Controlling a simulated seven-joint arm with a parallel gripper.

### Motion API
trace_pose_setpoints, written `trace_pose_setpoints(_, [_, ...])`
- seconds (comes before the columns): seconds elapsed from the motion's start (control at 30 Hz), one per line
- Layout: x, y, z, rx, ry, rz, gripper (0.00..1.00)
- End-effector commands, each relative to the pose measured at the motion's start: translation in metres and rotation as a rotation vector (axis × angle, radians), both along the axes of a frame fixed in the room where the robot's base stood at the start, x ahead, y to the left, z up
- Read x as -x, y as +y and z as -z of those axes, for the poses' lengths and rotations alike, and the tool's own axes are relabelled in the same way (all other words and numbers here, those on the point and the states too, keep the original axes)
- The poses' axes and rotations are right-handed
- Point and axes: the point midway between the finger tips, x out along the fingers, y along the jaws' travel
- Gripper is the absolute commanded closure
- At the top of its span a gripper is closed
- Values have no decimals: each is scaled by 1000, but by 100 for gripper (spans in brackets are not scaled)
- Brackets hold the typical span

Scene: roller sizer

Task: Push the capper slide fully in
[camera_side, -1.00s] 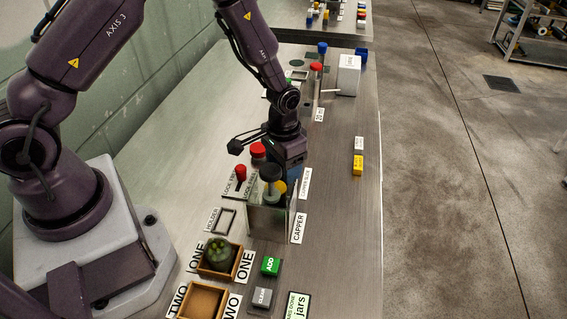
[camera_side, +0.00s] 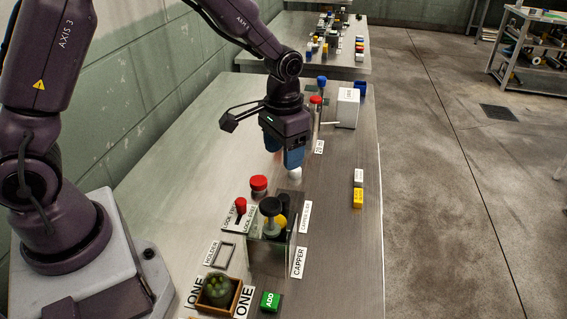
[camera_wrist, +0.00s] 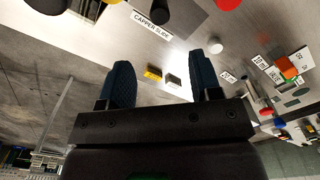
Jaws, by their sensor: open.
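The capper (camera_side: 268,250) is a clear-walled station with a dark round knob (camera_side: 270,206) on top and a yellow part (camera_side: 281,222) inside. The "CAPPER SLIDE" label (camera_side: 306,216) lies on its right side; it also shows in the wrist view (camera_wrist: 152,12). The slide itself is hard to make out, so I cannot tell how far in it is. My gripper (camera_side: 290,158) is above the table on the far side of the capper, apart from it. Its blue fingers are spread and empty in the wrist view (camera_wrist: 164,78). A small white round piece (camera_side: 294,175) shows just below the fingers.
A red-topped button (camera_side: 258,184) and a red lock lever (camera_side: 241,205) stand left of the capper. White and yellow blocks (camera_side: 358,197) lie to the right. A white box (camera_side: 347,108) stands farther back.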

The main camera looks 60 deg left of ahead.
Motion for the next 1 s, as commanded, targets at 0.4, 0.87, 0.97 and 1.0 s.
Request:
trace_pose_setpoints(0.4, [2, 4, 6, 0, 19, -11, 72])
trace_pose_setpoints(0.87, [-89, 62, 49, 70, 238, -364, 100])
trace_pose_setpoints(0.97, [-99, 65, 41, 91, 294, -435, 100])
trace_pose_setpoints(1.0, [-103, 65, 35, 97, 312, -455, 100])
